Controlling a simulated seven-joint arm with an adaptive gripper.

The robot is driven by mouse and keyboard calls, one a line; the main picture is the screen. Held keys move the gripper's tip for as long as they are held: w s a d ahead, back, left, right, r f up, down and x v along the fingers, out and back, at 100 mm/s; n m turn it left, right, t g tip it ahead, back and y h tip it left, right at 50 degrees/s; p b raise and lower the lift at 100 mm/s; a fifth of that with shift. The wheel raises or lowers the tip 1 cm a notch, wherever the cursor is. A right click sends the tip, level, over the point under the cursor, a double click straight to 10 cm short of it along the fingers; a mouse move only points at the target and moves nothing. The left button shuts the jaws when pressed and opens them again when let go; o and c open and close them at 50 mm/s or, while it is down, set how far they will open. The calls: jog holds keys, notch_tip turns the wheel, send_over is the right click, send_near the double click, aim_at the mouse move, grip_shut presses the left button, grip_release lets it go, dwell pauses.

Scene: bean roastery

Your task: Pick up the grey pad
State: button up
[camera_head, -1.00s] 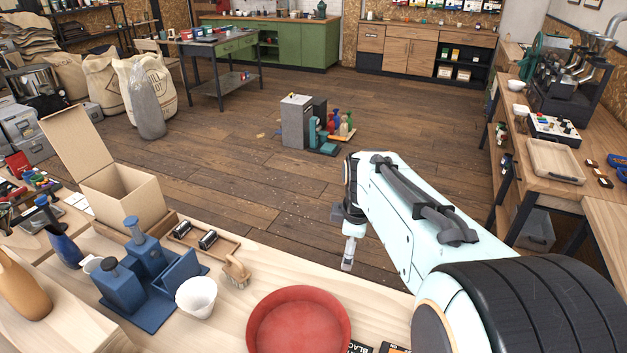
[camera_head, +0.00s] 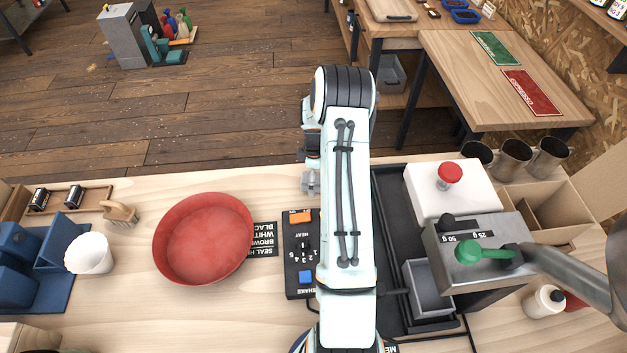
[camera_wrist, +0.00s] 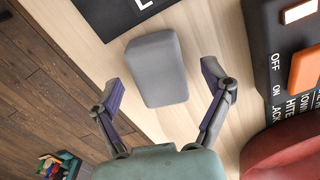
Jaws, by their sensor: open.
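The grey pad (camera_wrist: 157,70) is a rounded block lying on the pale wooden table, in the middle of the wrist view. My gripper (camera_wrist: 161,92) is open, with one purple-lined finger on each side of the pad's near end and gaps between fingers and pad. The fingers look empty and do not visibly touch the pad. In the head view my gripper (camera_head: 310,182) shows small beside the arm, over the table's far edge area. I cannot make out the pad there; my arm covers that spot.
A black control box (camera_head: 301,258) with an orange switch stands close to the pad. A red bowl (camera_head: 204,238) is left of it. A black-and-white sign (camera_wrist: 112,12) lies beyond the pad. The table's far edge and the floor are close by.

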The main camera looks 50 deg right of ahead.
jog(key=shift+f, duration=0.1)
jog(key=c, duration=1)
jog(key=shift+c, duration=0.2)
